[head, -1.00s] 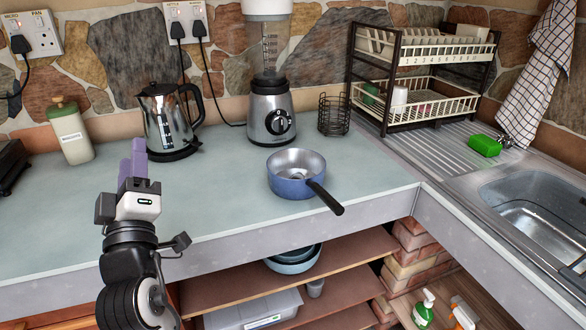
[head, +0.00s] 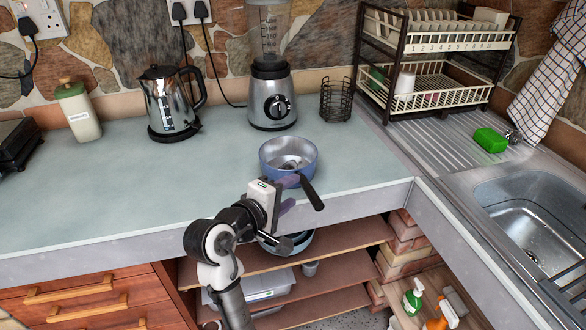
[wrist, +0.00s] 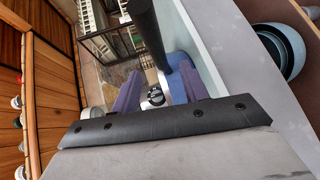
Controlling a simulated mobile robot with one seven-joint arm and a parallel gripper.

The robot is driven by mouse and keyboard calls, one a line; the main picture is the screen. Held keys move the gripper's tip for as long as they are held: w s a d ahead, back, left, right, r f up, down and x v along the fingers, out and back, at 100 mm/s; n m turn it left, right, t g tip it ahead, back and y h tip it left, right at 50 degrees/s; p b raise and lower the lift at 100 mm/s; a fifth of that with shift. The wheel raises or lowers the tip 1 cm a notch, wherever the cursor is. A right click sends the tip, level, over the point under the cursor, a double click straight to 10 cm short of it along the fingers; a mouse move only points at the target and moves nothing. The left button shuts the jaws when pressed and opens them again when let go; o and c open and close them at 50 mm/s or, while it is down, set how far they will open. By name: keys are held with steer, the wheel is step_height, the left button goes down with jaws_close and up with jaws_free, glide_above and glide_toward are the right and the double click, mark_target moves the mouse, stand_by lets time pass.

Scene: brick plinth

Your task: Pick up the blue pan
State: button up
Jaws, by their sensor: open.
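The blue pan (head: 288,160) stands upright near the counter's front edge, its black handle (head: 311,193) pointing to the front right, out over the edge. My gripper (head: 293,193) is open, with two purple fingers, just in front of the pan and left of the handle. In the wrist view the fingers of my gripper (wrist: 160,88) are apart with nothing clasped between them. The handle (wrist: 149,32) shows beyond the fingertips, lined up with the gap. Part of the blue pan (wrist: 178,62) shows behind the right finger, which hides some of it.
A kettle (head: 169,100), a blender (head: 272,95) and a wire basket (head: 337,98) stand behind the pan. The dish rack (head: 433,87) and sink (head: 530,215) are to the right. Shelves (head: 300,285) lie below the counter edge.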

mark_target(301, 184)
steer(key=p+x, duration=0.2)
steer(key=x, duration=0.6)
steer(key=shift+w, duration=0.25)
jaws_close()
steer(key=shift+r, duration=0.1)
